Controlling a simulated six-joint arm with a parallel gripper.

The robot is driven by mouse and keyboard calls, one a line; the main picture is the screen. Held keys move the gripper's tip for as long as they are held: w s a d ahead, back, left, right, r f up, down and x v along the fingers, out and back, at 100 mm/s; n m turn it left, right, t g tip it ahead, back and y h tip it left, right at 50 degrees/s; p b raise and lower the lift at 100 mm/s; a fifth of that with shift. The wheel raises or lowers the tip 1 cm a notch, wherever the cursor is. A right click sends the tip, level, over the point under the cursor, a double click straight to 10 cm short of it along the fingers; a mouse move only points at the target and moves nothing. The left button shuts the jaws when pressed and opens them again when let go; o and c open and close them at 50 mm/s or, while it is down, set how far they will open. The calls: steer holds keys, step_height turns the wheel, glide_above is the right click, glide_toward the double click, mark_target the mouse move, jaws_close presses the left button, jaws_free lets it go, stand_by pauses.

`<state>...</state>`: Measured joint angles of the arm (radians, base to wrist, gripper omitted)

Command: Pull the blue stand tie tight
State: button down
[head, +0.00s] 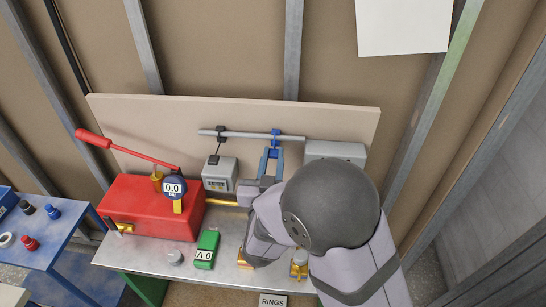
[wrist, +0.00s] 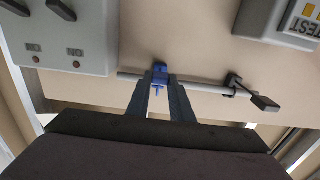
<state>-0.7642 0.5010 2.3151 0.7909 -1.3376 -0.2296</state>
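The blue tie (head: 277,138) is wrapped around a horizontal grey pipe (head: 235,134) near the pipe's right end. In the wrist view the blue tie (wrist: 160,72) shows its head on the pipe and a thin tail pointing toward my gripper. My gripper (wrist: 161,86) has its two fingers apart, one on each side of the tail, with small gaps visible. In the head view my gripper (head: 271,152) reaches up just below the tie. Whether a finger touches the tail cannot be told.
A black tie (head: 220,134) with a hanging tag sits on the pipe's left. A grey TEST box (head: 219,174) and another grey box (head: 335,152) flank my gripper. A red pump (head: 140,207) with a gauge (head: 174,188) and a green meter (head: 206,249) stand on the bench.

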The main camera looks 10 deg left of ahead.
mark_target(273, 157)
steer(key=s, duration=0.4)
steer(key=shift+s+b, duration=0.15)
steer(key=shift+b, duration=0.15)
steer(key=shift+f, duration=0.1)
steer(key=c, duration=1.6)
jaws_free()
steer(key=shift+o, duration=0.2)
steer(key=shift+s, duration=0.15)
